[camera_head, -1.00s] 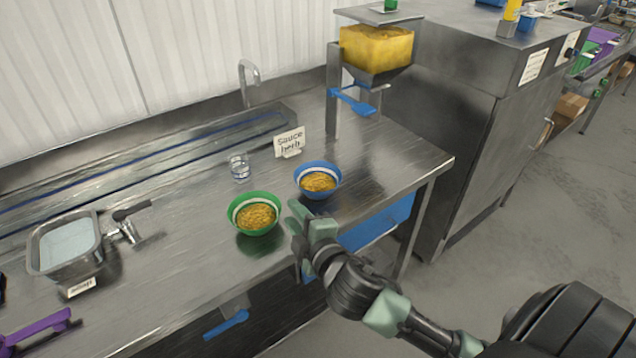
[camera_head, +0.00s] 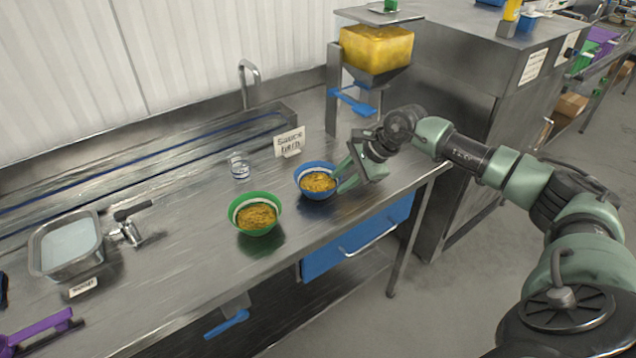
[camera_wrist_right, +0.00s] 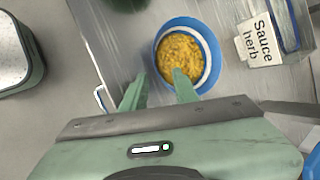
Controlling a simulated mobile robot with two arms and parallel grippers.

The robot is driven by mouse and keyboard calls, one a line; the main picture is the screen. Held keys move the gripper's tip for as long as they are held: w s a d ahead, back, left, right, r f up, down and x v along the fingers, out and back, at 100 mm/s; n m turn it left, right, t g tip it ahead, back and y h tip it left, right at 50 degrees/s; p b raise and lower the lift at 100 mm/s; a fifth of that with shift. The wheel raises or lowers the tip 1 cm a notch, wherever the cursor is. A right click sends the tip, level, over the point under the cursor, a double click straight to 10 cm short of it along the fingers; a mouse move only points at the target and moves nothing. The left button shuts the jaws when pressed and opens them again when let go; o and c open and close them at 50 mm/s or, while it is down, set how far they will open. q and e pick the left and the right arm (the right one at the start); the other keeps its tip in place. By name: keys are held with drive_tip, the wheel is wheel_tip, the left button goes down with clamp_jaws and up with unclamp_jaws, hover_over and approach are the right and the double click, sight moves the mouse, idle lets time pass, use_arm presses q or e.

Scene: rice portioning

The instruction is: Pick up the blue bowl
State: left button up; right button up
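The blue bowl (camera_head: 304,189), with a white band and yellow-brown food inside, stands upright on the steel counter. It also shows in the right wrist view (camera_wrist_right: 211,46). My right gripper (camera_head: 344,171) is at the bowl's right side in the head view. In the right wrist view its two green fingers (camera_wrist_right: 160,80) are apart. One fingertip overlaps the bowl's rim and the other lies just outside the bowl. I cannot tell whether either finger touches it. My left gripper is not in view.
A green bowl (camera_head: 257,229) of similar food stands close to the left. A glass (camera_head: 239,166) and a sauce herb sign (camera_head: 289,142) stand behind. A yellow-filled dispenser (camera_head: 376,50) rises at the back. The counter's front edge is close to both bowls.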

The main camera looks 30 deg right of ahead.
sight(328, 191)
drive_tip(key=p+x, duration=0.1)
drive_tip(key=x, duration=0.1)
drive_tip(key=a+p+x, duration=0.1)
drive_tip(key=x, duration=0.1)
drive_tip(key=shift+f, duration=0.2)
drive_tip(key=shift+w+a+f+p, duration=0.2)
drive_tip(key=shift+w+f+p, duration=0.15)
drive_tip(key=shift+f, duration=0.25)
clamp_jaws()
drive_tip(key=shift+r, duration=0.1)
idle(0.6)
